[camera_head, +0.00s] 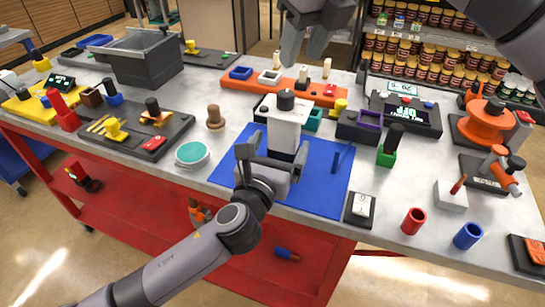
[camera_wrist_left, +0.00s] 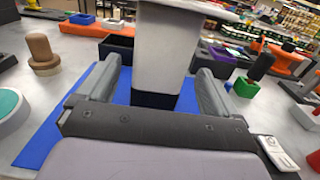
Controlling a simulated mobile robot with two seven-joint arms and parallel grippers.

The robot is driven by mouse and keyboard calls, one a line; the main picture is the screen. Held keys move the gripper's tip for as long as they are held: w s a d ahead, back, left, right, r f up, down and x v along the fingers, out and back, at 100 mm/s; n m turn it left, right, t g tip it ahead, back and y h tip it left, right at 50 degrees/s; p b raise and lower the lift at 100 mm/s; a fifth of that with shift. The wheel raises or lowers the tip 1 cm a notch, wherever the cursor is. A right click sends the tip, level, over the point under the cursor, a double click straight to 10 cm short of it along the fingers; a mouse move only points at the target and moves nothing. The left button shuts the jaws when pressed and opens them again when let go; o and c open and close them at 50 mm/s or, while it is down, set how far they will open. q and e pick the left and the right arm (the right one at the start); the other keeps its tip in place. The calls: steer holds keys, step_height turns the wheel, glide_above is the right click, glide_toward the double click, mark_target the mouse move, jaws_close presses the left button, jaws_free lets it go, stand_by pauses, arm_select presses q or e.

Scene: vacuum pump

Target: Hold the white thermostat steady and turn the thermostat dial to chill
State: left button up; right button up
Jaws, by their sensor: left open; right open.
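The white thermostat (camera_head: 286,130) stands upright on a blue mat (camera_head: 320,188), with a round black dial (camera_head: 286,99) on top. The dial's markings are too small to read. My left gripper (camera_head: 271,155) is open at the thermostat's near side. In the left wrist view, the white body (camera_wrist_left: 165,48) and its dark lower part rise between the open fingers (camera_wrist_left: 157,90), with a gap on each side. My right gripper (camera_head: 305,42) is open and empty, pointing down beyond and above the dial. The dial is out of the left wrist view.
A teal-topped round item (camera_head: 193,153) and a brown knob (camera_head: 215,118) stand left of the mat. A thin blue upright piece (camera_head: 342,158) stands on the mat's right. A purple-and-black box (camera_head: 360,125) and green block (camera_head: 387,153) are farther right. The mat's front is clear.

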arm_select(q)
steer(key=shift+w+d, duration=0.2)
steer(key=shift+w, duration=0.45)
steer(key=shift+c, duration=0.3)
